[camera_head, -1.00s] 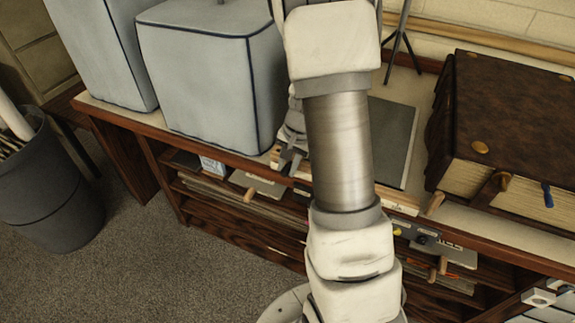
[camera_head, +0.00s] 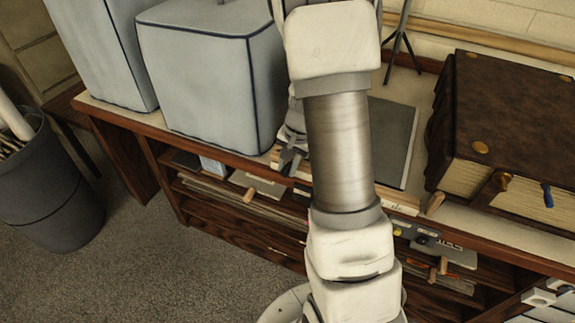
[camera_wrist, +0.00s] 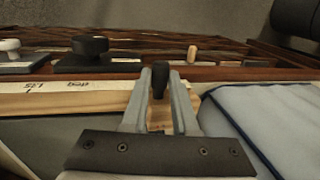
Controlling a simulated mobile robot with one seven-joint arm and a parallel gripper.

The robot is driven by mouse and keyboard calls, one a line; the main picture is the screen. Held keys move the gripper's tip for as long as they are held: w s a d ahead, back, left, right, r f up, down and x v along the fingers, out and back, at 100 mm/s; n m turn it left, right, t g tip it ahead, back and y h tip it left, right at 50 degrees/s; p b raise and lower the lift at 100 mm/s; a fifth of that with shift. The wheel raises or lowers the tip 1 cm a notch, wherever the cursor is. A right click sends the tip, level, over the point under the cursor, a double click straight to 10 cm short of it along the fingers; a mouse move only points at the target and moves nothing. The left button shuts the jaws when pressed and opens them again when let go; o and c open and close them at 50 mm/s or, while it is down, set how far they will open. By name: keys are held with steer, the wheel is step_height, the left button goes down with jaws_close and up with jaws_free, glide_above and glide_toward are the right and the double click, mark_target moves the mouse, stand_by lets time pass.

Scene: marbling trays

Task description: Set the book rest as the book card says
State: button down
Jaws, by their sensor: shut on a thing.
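The book rest appears to be the dark grey board (camera_head: 397,135) on the counter, with a pale wooden strip (camera_head: 402,203) along its front. In the wrist view the pale strip (camera_wrist: 50,100) carries small written marks, upside down and hard to read. My gripper (camera_wrist: 160,85) is shut on a black knob (camera_wrist: 160,72) at the strip, one finger on each side. In the head view my gripper (camera_head: 290,163) is at the counter's front edge, left of my arm, which hides much of the board and strip. I cannot make out a book card.
A blue-grey covered box (camera_head: 195,85) stands close to the left of my gripper. A thick brown book (camera_head: 515,110) lies at the right. Shelves below hold flat items, some with wooden handles (camera_head: 250,195). A grey bin (camera_head: 45,190) stands on the floor at left.

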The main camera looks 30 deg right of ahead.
stand_by(0.5)
steer(key=s+d+b, duration=0.3)
steer(key=s+d, duration=0.3)
steer(key=s, duration=0.2)
steer(key=s+d+b, duration=0.3)
steer(key=s+d, duration=0.3)
steer(key=s, duration=0.2)
steer(key=s+d+b, duration=0.3)
steer(key=s+d, duration=0.3)
steer(key=s, duration=0.1)
steer(key=shift+s+d, duration=0.25)
steer(key=shift+s, duration=0.15)
steer(key=c, duration=0.7)
jaws_free()
steer(key=s+r+p, duration=0.1)
steer(key=r, duration=0.4)
steer(key=d+r+p, duration=0.1)
steer(key=r+p, duration=0.1)
steer(key=r, duration=0.4)
steer(key=s+d+r+p, duration=0.1)
steer(key=r, duration=0.5)
steer(key=shift+s+p, duration=0.3)
